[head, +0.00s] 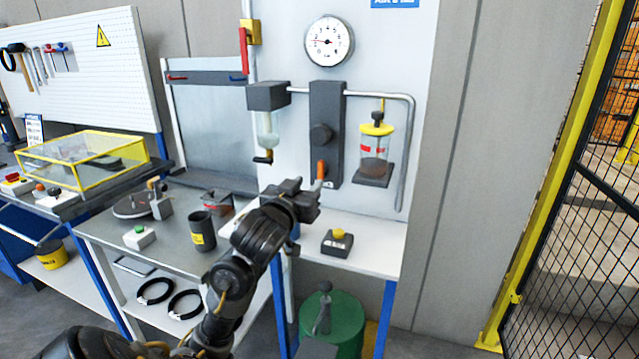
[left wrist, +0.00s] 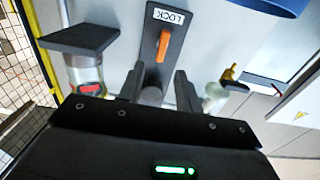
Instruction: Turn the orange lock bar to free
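The orange lock bar (head: 321,171) is on the lower part of a dark upright panel (head: 325,105) on the white wall board. It stands close to upright, slightly tilted. My left gripper (head: 312,190) is just in front of and below the bar in the head view. In the left wrist view its two fingers (left wrist: 160,82) are apart, with the bar beyond them and a dark round knob (left wrist: 152,97) partly hidden between them. My right gripper is not in view.
A gauge (head: 329,41) sits above the panel. A clear jar with a yellow lid (head: 376,141) stands on a bracket to the right, beside a grey pipe. A filter bowl (head: 267,130) hangs left. A yellow-button box (head: 337,242) is on the white shelf below.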

